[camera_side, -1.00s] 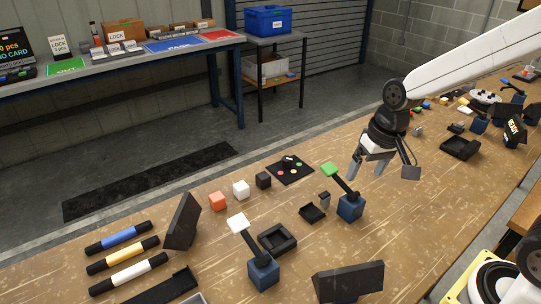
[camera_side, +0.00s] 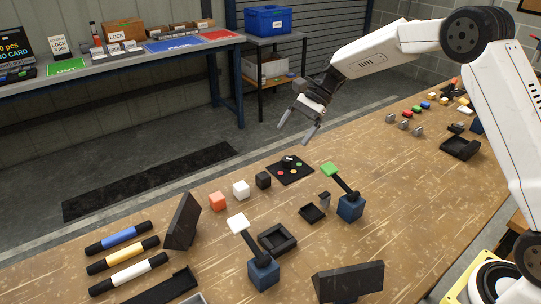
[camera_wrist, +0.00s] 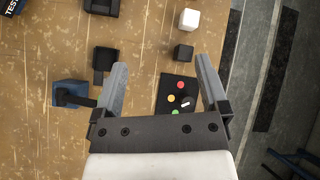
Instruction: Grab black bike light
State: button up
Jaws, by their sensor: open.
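The black bike light appears to be the small black cube (camera_side: 263,180) on the wooden table, at the right end of a row with a white cube (camera_side: 241,190) and an orange cube (camera_side: 218,201). In the wrist view the black cube (camera_wrist: 184,51) lies just ahead of the right finger's tip, on the inner side, with the white cube (camera_wrist: 189,19) beyond it. My gripper (camera_side: 295,134) is open and empty, raised well above the table's far edge. In the wrist view the gripper (camera_wrist: 160,63) has its fingers spread, with nothing between them at their height.
A black pad (camera_side: 290,169) with coloured dots and a small black piece lies right of the black cube. The table's right middle is fairly clear.

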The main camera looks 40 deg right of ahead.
aim_at(261, 176)
jog(key=w+d+f+m+y, duration=0.1)
jog(key=w+d+m+y, duration=0.1)
jog(key=w+m+y, duration=0.4)
jog(key=f, duration=0.4)
jog(key=f+n, duration=0.1)
jog(key=f, duration=0.4)
jog(key=w+f+n+h, duration=0.1)
jog(key=f, duration=0.3)
jog(key=shift+w+a+f, duration=0.1)
jog(key=shift+a+f, duration=0.1)
jog(key=shift+f, duration=0.15)
jog(key=shift+x, duration=1.35)
jog(key=shift+a, duration=0.1)
jog(key=shift+x, duration=2.45)
jog(key=shift+a+r, duration=0.1)
jog(key=shift+r, duration=0.1)
